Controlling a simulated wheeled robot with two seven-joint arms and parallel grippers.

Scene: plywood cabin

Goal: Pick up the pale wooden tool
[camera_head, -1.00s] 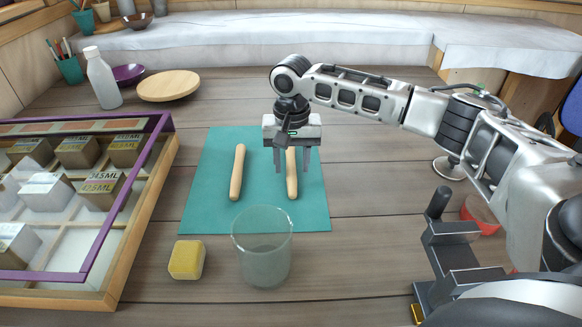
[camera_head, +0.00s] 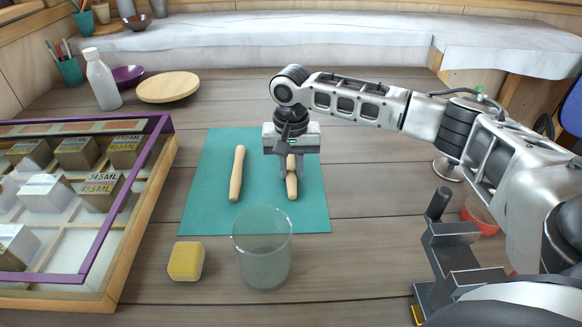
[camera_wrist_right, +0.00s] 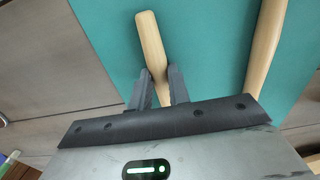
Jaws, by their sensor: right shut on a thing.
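Two pale wooden tools lie on a teal mat (camera_head: 262,215). The right-hand wooden tool (camera_head: 292,187) is between the fingers of my right gripper (camera_head: 291,178), which is shut on it near its middle, down at the mat. In the right wrist view this tool (camera_wrist_right: 150,40) runs up from between the fingertips (camera_wrist_right: 159,88). The left-hand wooden tool (camera_head: 237,174) lies apart and also shows in the right wrist view (camera_wrist_right: 264,45). My left gripper is not in view.
A clear glass (camera_head: 262,255) stands at the mat's front edge, with a yellow sponge (camera_head: 186,261) to its left. A framed case (camera_head: 140,215) of labelled blocks is at left. A white bottle (camera_head: 103,80) and round wooden board (camera_head: 168,86) stand behind.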

